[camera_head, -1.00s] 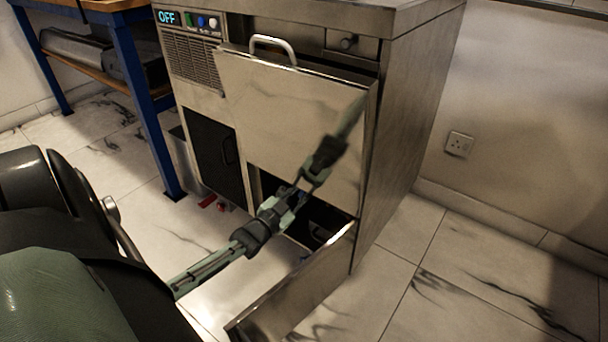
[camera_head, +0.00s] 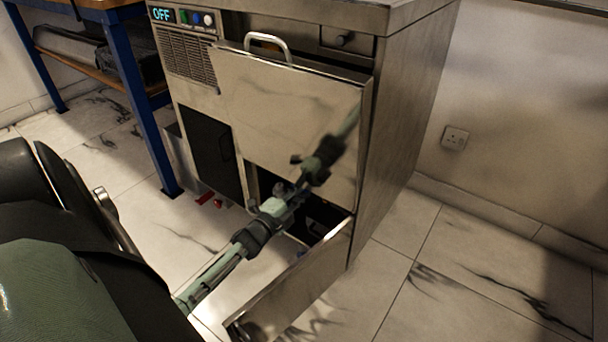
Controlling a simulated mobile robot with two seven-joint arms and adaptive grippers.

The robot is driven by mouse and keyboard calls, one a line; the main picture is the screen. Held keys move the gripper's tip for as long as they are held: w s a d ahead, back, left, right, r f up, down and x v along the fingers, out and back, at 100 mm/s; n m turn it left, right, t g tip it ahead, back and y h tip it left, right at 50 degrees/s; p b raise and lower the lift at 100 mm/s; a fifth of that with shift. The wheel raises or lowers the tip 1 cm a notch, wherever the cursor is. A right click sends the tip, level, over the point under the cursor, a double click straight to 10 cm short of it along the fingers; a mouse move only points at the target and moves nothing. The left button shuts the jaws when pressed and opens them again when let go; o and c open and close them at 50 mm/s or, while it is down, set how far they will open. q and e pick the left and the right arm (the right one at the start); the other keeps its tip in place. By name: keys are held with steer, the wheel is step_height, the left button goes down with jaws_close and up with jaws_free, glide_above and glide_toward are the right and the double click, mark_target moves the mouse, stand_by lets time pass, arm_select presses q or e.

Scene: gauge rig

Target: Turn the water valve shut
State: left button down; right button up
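A small red handle (camera_head: 205,198) shows low at the left foot of the steel cabinet, near the floor; I cannot tell for certain that it is the water valve. One arm of mine reaches in from the lower left. Its gripper (camera_head: 285,190) is in front of the cabinet, at the opening above the lowered front panel, and apart from the red handle. Its fingers are too small and dark to tell whether they are open or shut. The arm's mirror image shows in the shiny door above. My other gripper is not in view.
A lower panel (camera_head: 295,285) stands open, sticking out over the floor. A blue-legged bench (camera_head: 145,100) stands at left. Floor at right is clear.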

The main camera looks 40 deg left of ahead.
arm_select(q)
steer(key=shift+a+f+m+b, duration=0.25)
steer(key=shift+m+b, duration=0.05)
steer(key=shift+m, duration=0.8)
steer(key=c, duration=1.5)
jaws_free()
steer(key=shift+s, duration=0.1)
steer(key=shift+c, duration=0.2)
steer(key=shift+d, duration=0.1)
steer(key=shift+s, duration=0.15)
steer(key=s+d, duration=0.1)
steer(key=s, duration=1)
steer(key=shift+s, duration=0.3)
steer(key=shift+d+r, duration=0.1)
